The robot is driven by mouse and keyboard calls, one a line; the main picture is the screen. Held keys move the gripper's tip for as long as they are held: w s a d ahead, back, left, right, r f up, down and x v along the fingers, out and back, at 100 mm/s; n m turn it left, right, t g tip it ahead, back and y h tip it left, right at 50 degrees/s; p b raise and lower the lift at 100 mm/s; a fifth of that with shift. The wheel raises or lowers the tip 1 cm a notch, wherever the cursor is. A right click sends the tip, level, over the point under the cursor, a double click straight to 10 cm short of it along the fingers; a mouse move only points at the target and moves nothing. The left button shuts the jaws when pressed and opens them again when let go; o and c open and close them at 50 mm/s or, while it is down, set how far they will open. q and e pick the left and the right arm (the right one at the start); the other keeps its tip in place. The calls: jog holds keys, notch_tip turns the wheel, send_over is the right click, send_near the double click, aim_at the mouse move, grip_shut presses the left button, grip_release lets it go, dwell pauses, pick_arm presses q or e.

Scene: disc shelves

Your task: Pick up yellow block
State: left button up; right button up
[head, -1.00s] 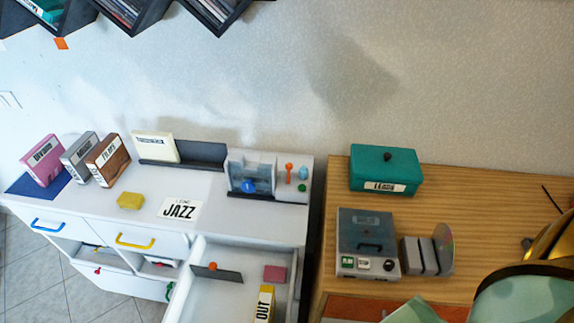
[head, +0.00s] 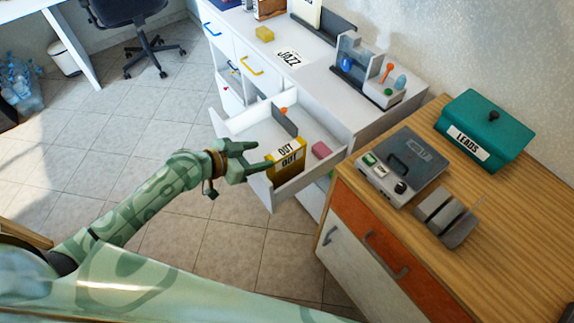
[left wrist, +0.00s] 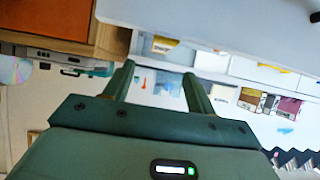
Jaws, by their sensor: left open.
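A small yellow block (head: 265,34) lies on the white cabinet top, near the yellow drawer handle, in the head view. A taller yellow box marked OUT (head: 287,162) stands in the open white drawer. My left gripper (head: 262,156) is open and empty, beside the OUT box at the drawer's front left. It is well below and nearer than the small yellow block. In the left wrist view the two fingers (left wrist: 158,72) are spread apart with nothing between them. I cannot clearly make out the small block there. My right gripper is out of view.
The open drawer (head: 235,124) also holds a pink block (head: 321,150) and a dark divider. A wooden-topped cabinet (head: 420,250) stands to the right with a teal LEADS box (head: 484,130) and a grey device (head: 402,165). Tiled floor (head: 155,135) is free on the left.

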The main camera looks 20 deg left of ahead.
aim_at(282, 152)
pick_arm(q)
jog(key=b+x, duration=0.1)
jog(key=x, duration=0.3)
jog(key=b+x, duration=0.1)
jog(key=x, duration=0.3)
jog(key=shift+w+f, duration=0.2)
jog(key=shift+f, duration=0.25)
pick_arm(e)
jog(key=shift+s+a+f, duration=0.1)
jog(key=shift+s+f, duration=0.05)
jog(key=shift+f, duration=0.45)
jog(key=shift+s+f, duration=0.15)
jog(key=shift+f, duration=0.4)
pick_arm(q)
grip_shut()
